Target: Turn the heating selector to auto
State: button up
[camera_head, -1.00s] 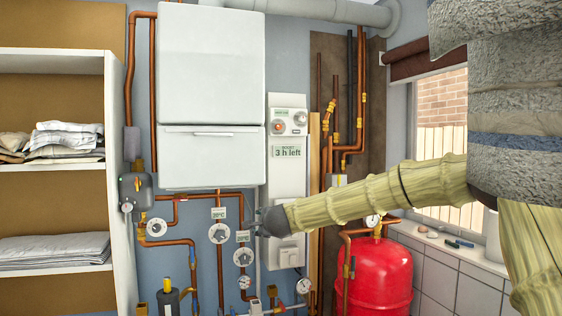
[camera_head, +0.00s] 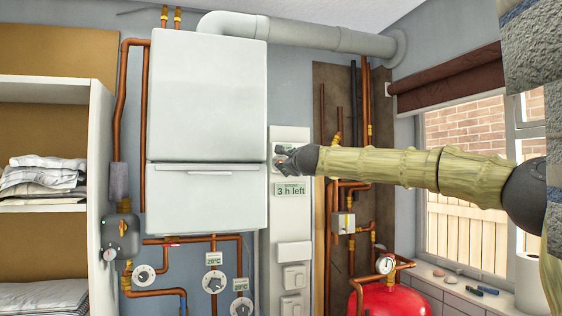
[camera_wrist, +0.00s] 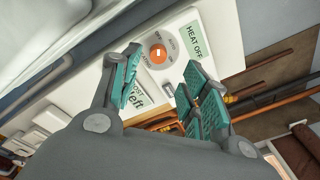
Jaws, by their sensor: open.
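My gripper (camera_wrist: 165,88) is open with teal finger pads. The knob lies just beyond the fingertips, between them and apart from them. In the head view my gripper (camera_head: 280,160) is in front of the upper control panel (camera_head: 290,133) and hides most of the dial; a bit of orange shows there.
A green label reading "3 h left" (camera_head: 291,188) sits below the dial. A white boiler (camera_head: 206,95) stands directly left of the panel. Copper pipes (camera_head: 367,100) run to the right, and a red tank (camera_head: 390,300) stands lower right.

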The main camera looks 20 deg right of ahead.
jog(key=w+p, duration=0.2)
jog(key=w, duration=0.4)
jog(key=shift+w+p, duration=0.3)
jog(key=shift+p, duration=0.05)
jog(key=shift+a, duration=0.1)
